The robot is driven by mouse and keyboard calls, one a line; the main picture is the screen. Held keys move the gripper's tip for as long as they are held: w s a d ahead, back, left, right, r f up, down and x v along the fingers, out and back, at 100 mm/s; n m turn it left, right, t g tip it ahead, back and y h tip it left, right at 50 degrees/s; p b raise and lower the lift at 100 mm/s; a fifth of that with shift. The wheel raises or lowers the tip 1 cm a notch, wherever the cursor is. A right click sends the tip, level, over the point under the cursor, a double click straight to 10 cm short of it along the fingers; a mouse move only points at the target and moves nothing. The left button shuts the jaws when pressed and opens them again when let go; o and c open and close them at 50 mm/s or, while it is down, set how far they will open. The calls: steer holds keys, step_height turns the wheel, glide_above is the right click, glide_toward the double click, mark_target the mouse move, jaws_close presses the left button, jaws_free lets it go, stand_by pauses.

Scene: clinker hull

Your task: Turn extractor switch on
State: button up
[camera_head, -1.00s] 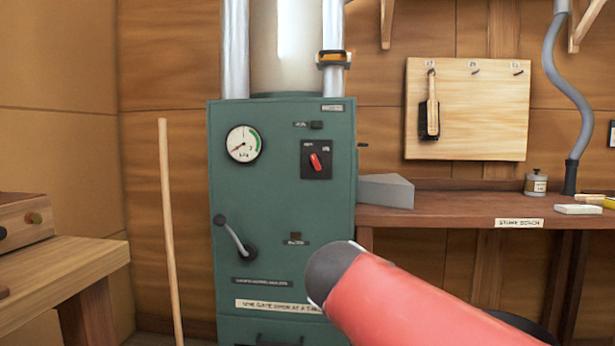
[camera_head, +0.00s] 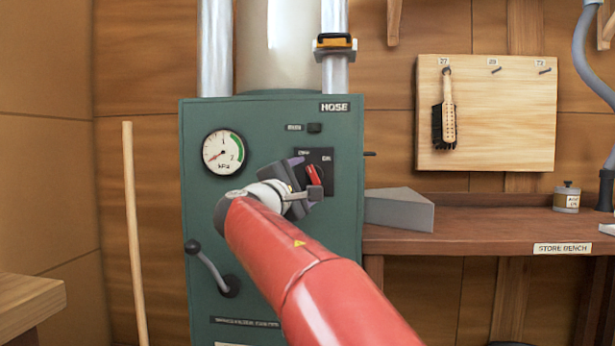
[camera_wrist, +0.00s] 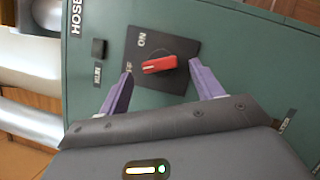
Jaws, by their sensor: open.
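The extractor switch is a red rotary knob (camera_head: 314,175) on a black plate on the green cabinet (camera_head: 200,180). In the wrist view the red knob (camera_wrist: 159,64) lies between the two purple fingers of my gripper (camera_wrist: 162,82), which are open on either side of it. I see a gap between each finger and the knob. The plate carries an "ON" label and a second label partly covered by a finger. In the head view my gripper (camera_head: 305,178) is in front of the plate and hides part of it.
A pressure gauge (camera_head: 224,152) and a lever (camera_head: 212,268) are left on the cabinet. A small black button (camera_head: 315,128) sits above the switch. A grey wedge (camera_head: 399,209) lies on the store bench (camera_head: 480,232) at right. A wooden pole (camera_head: 135,235) leans at left.

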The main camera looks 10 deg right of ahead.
mark_target(313, 175)
steer(key=shift+x, duration=1.05)
steer(key=shift+c, duration=0.4)
steer(key=c, duration=0.9)
steer(key=shift+m, duration=0.4)
steer(key=m, duration=0.2)
steer(key=m+g+y+p, duration=0.1)
steer(key=m, duration=0.1)
steer(key=m+g+p, duration=0.1)
steer(key=m, duration=0.1)
steer(key=shift+r, duration=0.35)
steer(key=m+g+y+p, duration=0.1)
steer(key=m+y, duration=0.1)
steer(key=m, duration=0.2)
steer(key=shift+r, duration=0.1)
